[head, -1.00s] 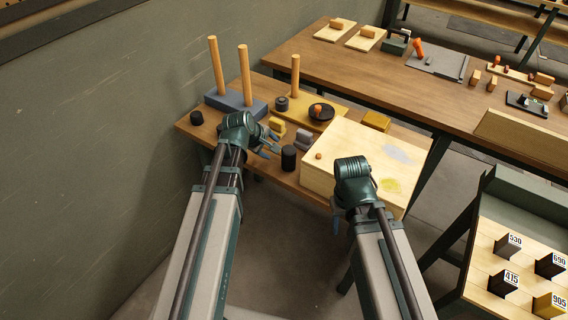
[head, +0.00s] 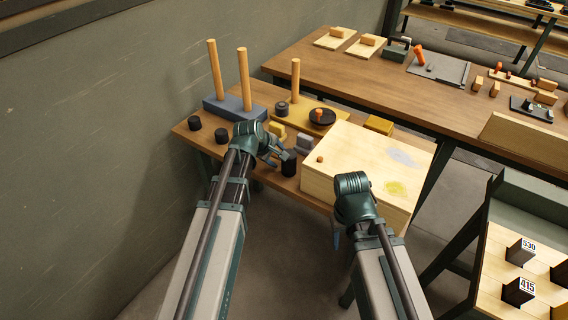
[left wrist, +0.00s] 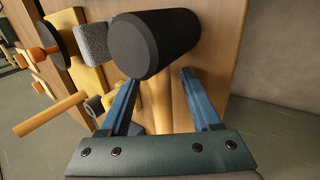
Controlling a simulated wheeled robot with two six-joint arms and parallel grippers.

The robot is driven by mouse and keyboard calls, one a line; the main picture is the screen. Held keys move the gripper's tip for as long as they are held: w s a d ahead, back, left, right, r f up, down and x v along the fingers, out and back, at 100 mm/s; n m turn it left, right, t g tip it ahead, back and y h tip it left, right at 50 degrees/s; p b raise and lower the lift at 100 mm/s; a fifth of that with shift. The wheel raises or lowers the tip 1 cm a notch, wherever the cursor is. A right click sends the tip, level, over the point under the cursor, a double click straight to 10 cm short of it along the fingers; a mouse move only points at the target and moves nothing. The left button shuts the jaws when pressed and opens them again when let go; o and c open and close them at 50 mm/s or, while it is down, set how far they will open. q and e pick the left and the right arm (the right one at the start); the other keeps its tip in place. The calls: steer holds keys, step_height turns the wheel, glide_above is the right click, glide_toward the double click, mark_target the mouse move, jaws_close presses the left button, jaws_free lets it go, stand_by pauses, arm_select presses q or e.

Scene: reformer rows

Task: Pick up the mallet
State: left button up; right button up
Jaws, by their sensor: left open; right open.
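A thick dark cylinder (head: 289,164), which looks like the mallet's head, stands near the front edge of the low table. It also shows large in the left wrist view (left wrist: 155,43), just beyond my left fingertips. A tan wooden shape (left wrist: 172,105) shows below it between the fingers; I cannot tell if it is the mallet's handle. My left gripper (head: 277,153) is open beside the dark cylinder; its blue fingers (left wrist: 160,85) are apart, with nothing clearly held. My right gripper (head: 337,240) hangs at the front of the pale box, its fingers mostly hidden.
A pale wooden box (head: 340,150) stands right of the cylinder. A blue-grey base (head: 232,108) with two upright pegs and a yellow base (head: 318,126) with one peg stand behind. Two small dark cylinders (head: 221,135) lie to the left. A longer bench (head: 380,80) runs behind.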

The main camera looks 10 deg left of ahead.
arm_select(q)
jaws_close()
stand_by(0.4)
